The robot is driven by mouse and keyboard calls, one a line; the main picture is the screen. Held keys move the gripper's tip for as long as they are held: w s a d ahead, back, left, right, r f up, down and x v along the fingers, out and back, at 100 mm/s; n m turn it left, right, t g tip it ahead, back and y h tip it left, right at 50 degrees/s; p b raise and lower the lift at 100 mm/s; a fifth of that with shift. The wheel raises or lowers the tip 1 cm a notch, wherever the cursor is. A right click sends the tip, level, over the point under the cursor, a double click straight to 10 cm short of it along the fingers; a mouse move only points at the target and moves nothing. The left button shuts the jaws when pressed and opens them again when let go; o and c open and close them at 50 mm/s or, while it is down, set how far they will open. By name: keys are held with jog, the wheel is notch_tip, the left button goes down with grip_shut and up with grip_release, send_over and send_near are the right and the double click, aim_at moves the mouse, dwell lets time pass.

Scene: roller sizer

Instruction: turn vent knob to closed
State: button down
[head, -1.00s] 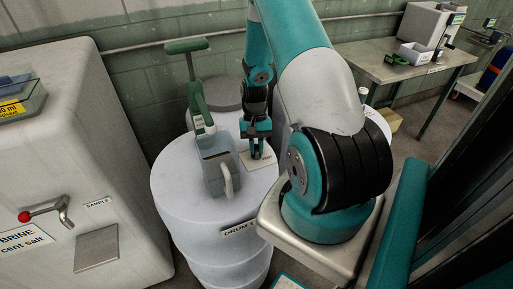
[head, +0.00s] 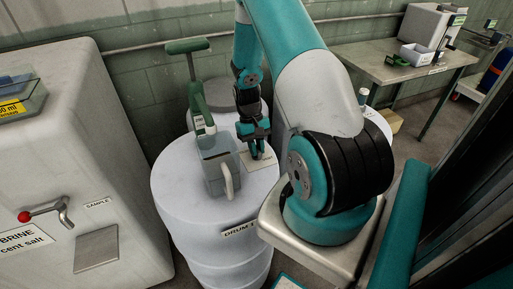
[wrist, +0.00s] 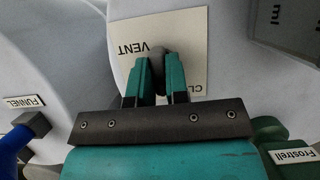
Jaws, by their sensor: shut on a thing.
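The vent knob (wrist: 159,60) is a dark knob on a cream label plate (wrist: 190,42) marked VENT, seen in the wrist view. Part of a second word starting "CL" shows at the plate's lower right. My gripper (wrist: 158,75) has its teal fingers on both sides of the knob, shut on it. In the head view my gripper (head: 256,150) points down at the label plate (head: 262,161) on top of the white drum (head: 180,190). The knob itself is hidden there by the fingers. Which way the knob points is hard to tell.
A grey jug (head: 217,175) with a pale handle stands left of my gripper on the drum. A green hand pump (head: 195,95) rises behind it. A blue item (wrist: 12,140) near a FUNNEL label shows in the wrist view. A large tank (head: 80,150) stands at left.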

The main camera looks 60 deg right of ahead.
jog(key=shift+w, duration=0.1)
jog(key=c, duration=1.1)
grip_release()
jog(key=b+v, duration=0.2)
jog(key=v, duration=1.5)
jog(key=shift+a+r+b, duration=0.1)
jog(key=shift+r+b, duration=0.15)
jog(key=shift+b, duration=0.05)
